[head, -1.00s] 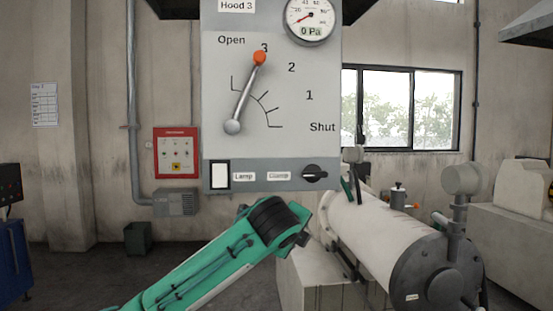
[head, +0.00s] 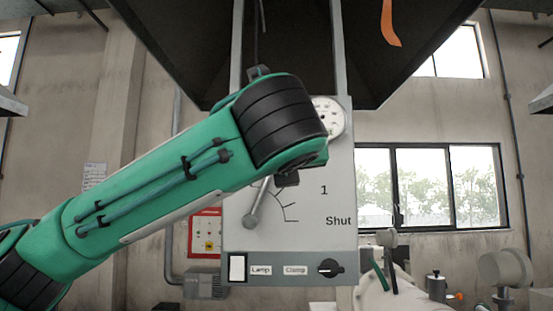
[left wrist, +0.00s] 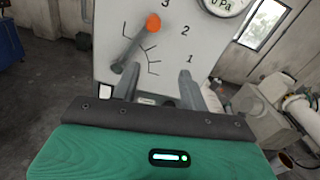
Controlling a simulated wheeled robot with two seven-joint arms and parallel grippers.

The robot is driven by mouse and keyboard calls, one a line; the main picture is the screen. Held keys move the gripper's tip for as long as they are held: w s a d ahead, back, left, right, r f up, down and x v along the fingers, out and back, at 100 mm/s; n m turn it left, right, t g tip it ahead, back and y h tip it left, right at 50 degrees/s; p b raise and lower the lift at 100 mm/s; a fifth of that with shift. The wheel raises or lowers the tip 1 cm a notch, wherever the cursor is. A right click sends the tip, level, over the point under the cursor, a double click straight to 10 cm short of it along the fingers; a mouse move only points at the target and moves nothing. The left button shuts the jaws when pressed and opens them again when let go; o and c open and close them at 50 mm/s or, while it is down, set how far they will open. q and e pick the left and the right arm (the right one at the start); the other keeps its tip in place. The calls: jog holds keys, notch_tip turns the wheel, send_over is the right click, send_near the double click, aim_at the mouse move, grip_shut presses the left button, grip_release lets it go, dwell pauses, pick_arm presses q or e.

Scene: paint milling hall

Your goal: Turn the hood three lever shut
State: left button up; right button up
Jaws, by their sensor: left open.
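The hood three panel (head: 300,235) is a grey board with a scale; "1" and "Shut" show in the head view. Its lever (head: 257,205) has a metal shaft on a round pivot; my left arm hides its upper end there. In the left wrist view, the lever (left wrist: 134,47) ends in an orange knob (left wrist: 153,24) and leans up toward the "3". My left gripper (left wrist: 157,83) is open and empty, its two fingers pointing at the panel below the knob. The lever is not between the fingertips. My right gripper is not in view.
A pressure gauge (head: 328,117) sits at the panel's upper right, partly covered by my arm. A lamp switch (head: 237,267) and a clamp knob (head: 330,268) line the bottom. The dark hood (head: 385,70) hangs above with an orange strip (head: 390,24).

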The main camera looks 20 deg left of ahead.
pick_arm(q)
notch_tip(320, 180, up, 3)
jog(key=s, duration=0.2)
jog(key=y+p, duration=0.1)
jog(key=p, duration=0.5)
send_over(262, 192)
jog(key=s+d, duration=0.3)
jog(key=d, duration=0.1)
jog(key=shift+s+a, duration=0.1)
jog(key=shift+s, duration=0.1)
jog(key=shift+w+a+f, duration=0.1)
jog(key=shift+w, duration=0.35)
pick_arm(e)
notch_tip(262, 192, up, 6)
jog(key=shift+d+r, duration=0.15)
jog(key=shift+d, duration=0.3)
pick_arm(q)
grip_shut()
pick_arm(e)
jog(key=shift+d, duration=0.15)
